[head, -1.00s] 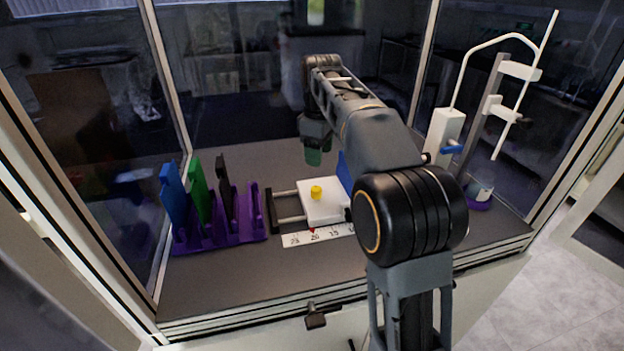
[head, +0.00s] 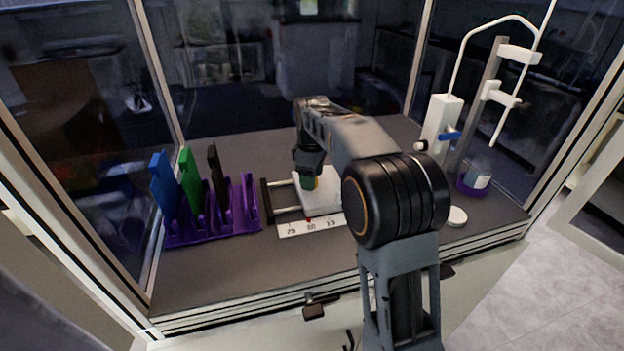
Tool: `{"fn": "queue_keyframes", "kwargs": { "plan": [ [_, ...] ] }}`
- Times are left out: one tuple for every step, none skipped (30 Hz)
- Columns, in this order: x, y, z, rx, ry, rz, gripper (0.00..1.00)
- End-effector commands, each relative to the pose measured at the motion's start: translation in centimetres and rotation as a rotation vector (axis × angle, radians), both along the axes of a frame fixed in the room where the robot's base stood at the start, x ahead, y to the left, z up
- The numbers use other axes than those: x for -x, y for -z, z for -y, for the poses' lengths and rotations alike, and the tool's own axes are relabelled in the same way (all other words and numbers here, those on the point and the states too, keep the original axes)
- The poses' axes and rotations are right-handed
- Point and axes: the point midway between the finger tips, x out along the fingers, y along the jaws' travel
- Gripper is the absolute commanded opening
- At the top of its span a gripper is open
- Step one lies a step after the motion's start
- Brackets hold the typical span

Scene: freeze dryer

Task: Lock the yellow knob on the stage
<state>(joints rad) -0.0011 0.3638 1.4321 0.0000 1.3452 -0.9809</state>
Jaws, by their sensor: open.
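The stage (head: 322,200) is a white block on two rails with a dark end plate at its left, in the middle of the bench. Only a sliver of the yellow knob (head: 317,184) shows on top of the stage; my gripper covers the rest. My gripper (head: 309,183) points down with greenish fingertips, right at the knob and just above the stage. It is open, but I cannot tell whether the fingers are around the knob or in front of it.
A white numbered scale (head: 308,226) lies in front of the stage. A purple rack (head: 215,222) with blue, green and black upright pieces stands at left. A stand with white tubing (head: 437,125) and a purple-based bottle (head: 474,181) stand at right. A white cap (head: 457,216) lies nearby.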

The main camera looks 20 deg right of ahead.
Motion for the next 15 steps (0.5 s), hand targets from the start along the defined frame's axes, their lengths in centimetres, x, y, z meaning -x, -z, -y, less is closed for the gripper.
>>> {"fn": "queue_keyframes", "kwargs": {
  "plan": [
    [0.03,0.38,0.01,0.000,0.000,-0.001,0.59],
    [0.03,0.53,0.01,0.000,0.000,-0.001,0.59],
    [0.03,0.70,0.01,0.000,0.001,-0.001,0.59],
    [0.02,0.79,0.02,0.000,0.001,-0.001,0.59],
    [0.02,0.87,0.02,-0.001,0.001,-0.001,0.59],
    [0.02,0.94,0.02,0.000,0.001,0.000,0.59],
    [0.02,0.98,0.03,0.000,0.001,0.000,0.59],
    [0.02,1.00,0.03,0.000,0.001,0.000,0.59],
    [0.02,1.02,0.03,0.000,0.001,0.000,0.59],
    [0.02,1.02,0.03,0.000,0.001,0.000,0.59],
    [0.02,1.01,0.03,0.000,0.001,0.000,0.59],
    [0.02,1.01,0.03,0.000,0.001,0.000,0.59],
    [0.02,1.01,0.03,0.000,0.001,0.000,0.59],
    [0.02,1.00,0.03,0.000,0.001,0.000,0.59],
    [0.02,1.00,0.03,0.000,0.001,0.000,0.56]
  ]
}}
